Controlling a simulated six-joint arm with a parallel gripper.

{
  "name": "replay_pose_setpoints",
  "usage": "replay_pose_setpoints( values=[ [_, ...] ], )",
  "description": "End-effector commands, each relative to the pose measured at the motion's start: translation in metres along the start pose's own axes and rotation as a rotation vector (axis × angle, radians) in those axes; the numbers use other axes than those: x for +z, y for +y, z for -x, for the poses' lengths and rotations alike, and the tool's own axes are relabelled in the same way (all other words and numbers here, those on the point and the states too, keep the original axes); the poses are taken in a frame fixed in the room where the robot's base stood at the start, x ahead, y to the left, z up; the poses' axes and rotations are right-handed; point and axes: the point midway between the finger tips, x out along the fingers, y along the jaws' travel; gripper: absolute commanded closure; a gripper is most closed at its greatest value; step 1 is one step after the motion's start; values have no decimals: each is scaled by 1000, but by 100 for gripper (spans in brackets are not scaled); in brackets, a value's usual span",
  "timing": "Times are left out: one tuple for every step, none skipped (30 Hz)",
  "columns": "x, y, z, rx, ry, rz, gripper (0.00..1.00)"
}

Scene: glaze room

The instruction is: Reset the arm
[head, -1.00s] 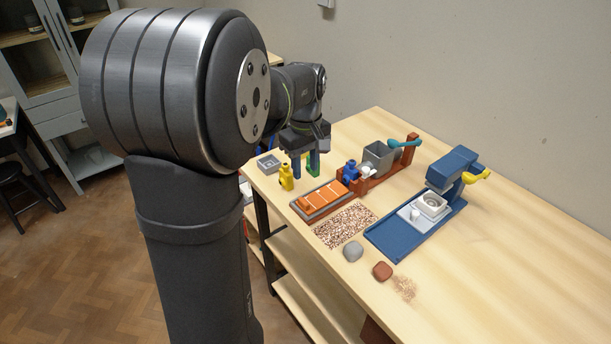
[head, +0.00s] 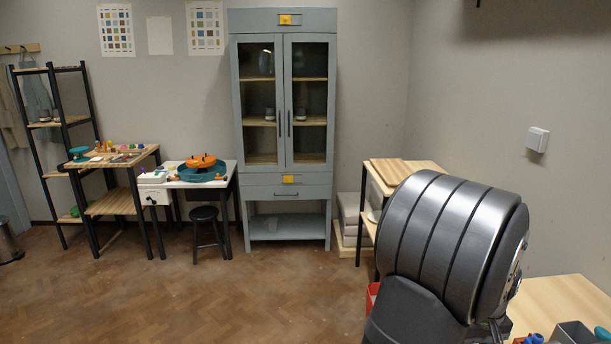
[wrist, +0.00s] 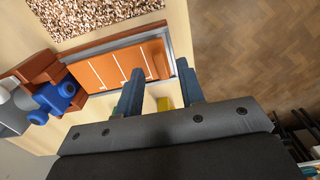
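In the wrist view my gripper (wrist: 157,80) has its two blue-grey fingers apart, with nothing held between the tips. It is above the workbench (wrist: 182,42), near the end of an orange tray (wrist: 112,68) with white lines and a grey rim. A small piece of a yellow object (wrist: 164,103) shows between the fingers, mostly hidden by the gripper body. In the head view a big dark joint of my arm fills the lower right, and my gripper is out of sight there.
Beside the tray are a blue part (wrist: 55,94) on a red-brown stand and a speckled patch (wrist: 90,15). The head view shows a grey cabinet (head: 286,180), a black stool (head: 205,214), a pottery wheel (head: 201,172) and open brown floor (head: 200,290).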

Motion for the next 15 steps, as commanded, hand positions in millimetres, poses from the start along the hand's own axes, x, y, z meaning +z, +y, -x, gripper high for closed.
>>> replay_pose_setpoints(
  values=[
    [0, 0, -12, -4, -3, 0, 64],
    [0, 0, -17, -3, -2, 0, 64],
    [0, 0, -24, -3, -3, 0, 64],
    [0, -1, -30, -3, -2, 0, 64],
    [0, 0, -30, -1, -1, 0, 64],
    [-1, 1, -18, 4, 3, 0, 64],
    [-1, 1, -13, 4, 3, 0, 64],
    [0, 1, -10, 3, 3, 0, 64],
    [0, 0, -5, 3, 2, 0, 64],
    [0, 0, -2, 2, 2, 0, 64],
    [0, 0, 0, 2, 1, 0, 64],
    [0, 0, 3, 2, 1, 0, 64],
    [0, 0, 4, 2, 1, 0, 64],
    [0, 0, 6, 1, 1, 0, 64],
    [0, 0, 7, 1, 1, 0, 64]
  ],
)
